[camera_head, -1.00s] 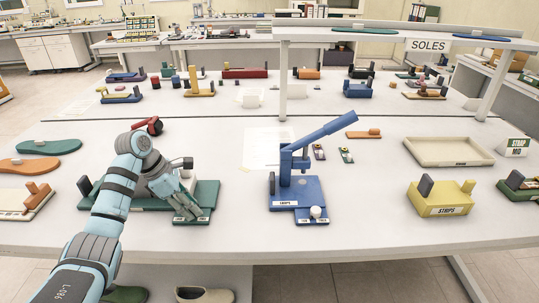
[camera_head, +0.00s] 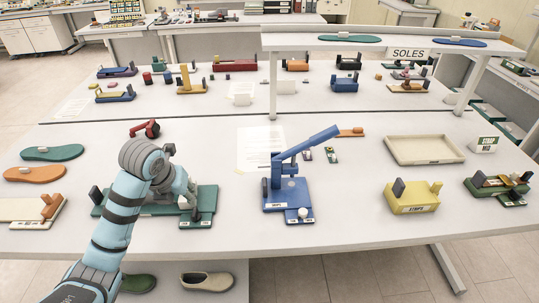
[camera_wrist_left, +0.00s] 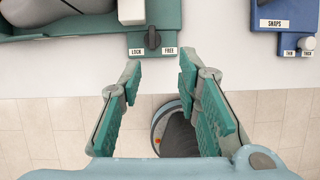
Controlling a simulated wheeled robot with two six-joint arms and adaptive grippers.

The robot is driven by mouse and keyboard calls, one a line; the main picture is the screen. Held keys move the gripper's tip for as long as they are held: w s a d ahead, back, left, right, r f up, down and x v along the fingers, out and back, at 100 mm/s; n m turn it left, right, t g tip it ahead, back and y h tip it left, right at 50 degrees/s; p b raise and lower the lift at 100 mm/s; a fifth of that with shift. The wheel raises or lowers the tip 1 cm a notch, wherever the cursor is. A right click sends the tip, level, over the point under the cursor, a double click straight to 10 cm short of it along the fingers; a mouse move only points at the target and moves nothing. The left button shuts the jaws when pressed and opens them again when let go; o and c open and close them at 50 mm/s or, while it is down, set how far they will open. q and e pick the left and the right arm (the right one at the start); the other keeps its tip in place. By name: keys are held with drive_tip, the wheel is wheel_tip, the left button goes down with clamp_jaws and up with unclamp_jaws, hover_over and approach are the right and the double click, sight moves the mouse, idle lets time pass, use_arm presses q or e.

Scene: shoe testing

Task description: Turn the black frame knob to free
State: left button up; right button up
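The green frame fixture (camera_head: 206,197) stands on the bench near its front edge. Its black knob (camera_wrist_left: 152,38) shows in the left wrist view on a small green plate, between a LOCK label (camera_wrist_left: 138,51) on the left and a FREE label (camera_wrist_left: 170,50) on the right. The knob's grip looks roughly upright in that view. My left gripper (camera_wrist_left: 160,68) is open and empty; its fingertips are apart, just below the plate in the picture, and do not hold the knob. In the head view my wrist hides most of the fingers. My right gripper is not in view.
A blue lever press labelled SNAPS (camera_head: 288,191) stands right of the fixture. Further right are a yellow STRIPS block (camera_head: 412,200), a beige tray (camera_head: 424,162) and another green fixture (camera_head: 494,188). Insoles (camera_head: 52,152) lie at left. Bench between fixture and press is clear.

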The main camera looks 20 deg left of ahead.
use_arm(q)
drive_tip(key=w+d+m+t+h+b, duration=0.1)
drive_tip(key=w+d+m+t+h, duration=0.2)
drive_tip(key=d+h, duration=0.85)
drive_tip(key=s+d+r+n+t+h, duration=0.1)
drive_tip(key=d+r+n+t+h, duration=0.1)
drive_tip(key=d+r, duration=0.8)
drive_tip(key=t+h, duration=0.1)
drive_tip(key=t, duration=0.1)
drive_tip(key=shift+s+d+t, duration=0.2)
drive_tip(key=shift+d+t, duration=0.2)
